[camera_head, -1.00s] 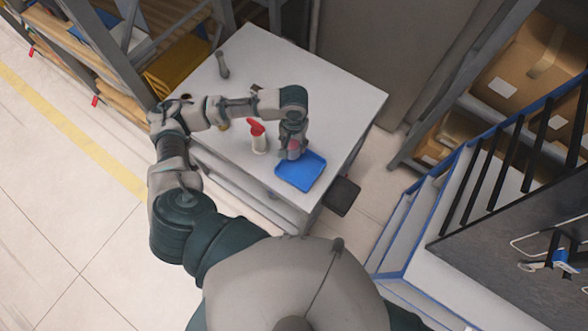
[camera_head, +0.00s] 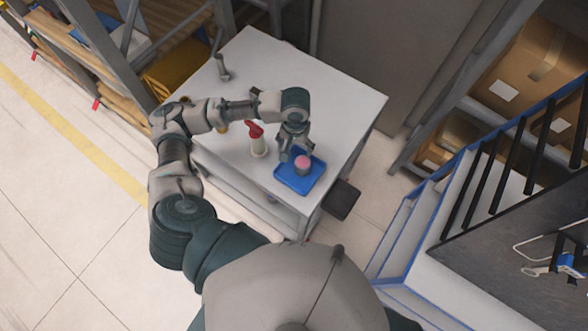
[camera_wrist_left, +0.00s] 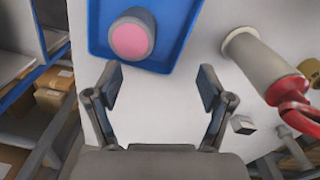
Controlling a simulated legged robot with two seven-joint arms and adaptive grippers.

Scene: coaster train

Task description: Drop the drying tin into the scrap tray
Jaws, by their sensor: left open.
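The tin (camera_head: 303,164), a small grey cylinder with a pink end, is in the blue scrap tray (camera_head: 288,181) on the white table. In the left wrist view the tin (camera_wrist_left: 131,38) shows its pink face within the tray (camera_wrist_left: 187,18), apart from my fingers. My left gripper (camera_head: 292,152) is beside the tray's back edge in the head view. In the wrist view my left gripper (camera_wrist_left: 160,82) has its fingers spread with nothing between them. My right gripper is out of view.
A grey upright tool (camera_head: 222,68) stands at the table's far left corner. The table's back right is clear. Shelves and a blue-edged staircase flank the table.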

